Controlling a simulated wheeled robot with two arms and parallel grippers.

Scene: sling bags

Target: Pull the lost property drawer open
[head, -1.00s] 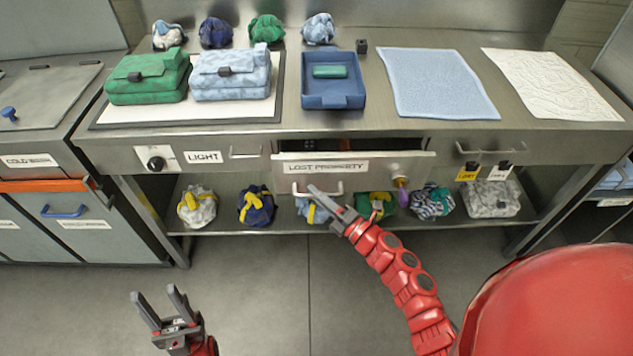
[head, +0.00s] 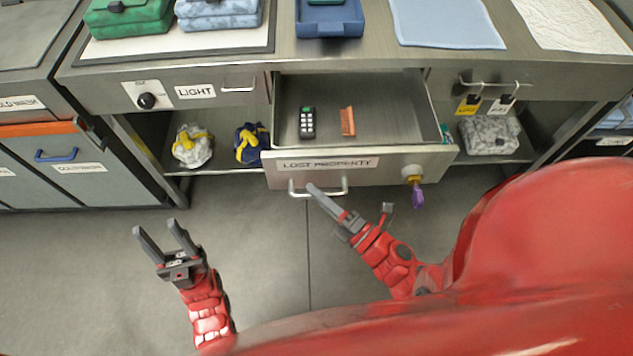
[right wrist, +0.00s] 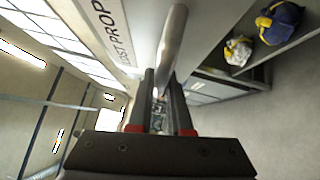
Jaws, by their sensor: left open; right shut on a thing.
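The lost property drawer (head: 395,166) stands well out from the counter, its inside in view. Its front carries a "LOST PROPERTY" label and a bar handle (head: 300,192). My right gripper (head: 318,193) is shut on the handle, which also shows between the fingers in the right wrist view (right wrist: 172,45). A dark remote (head: 307,122) and an orange comb-like item (head: 347,121) lie on the drawer floor. A key with a purple tag (head: 417,192) hangs at the lock on the front's right side. My left gripper (head: 160,236) is open and empty over the floor, left of the drawer.
Sling bags (head: 125,15), a blue tray (head: 330,20) and a blue cloth (head: 447,22) are on the counter. The lower shelf holds rolled bags (head: 192,146) and a grey bag (head: 489,135). Floor in front is clear.

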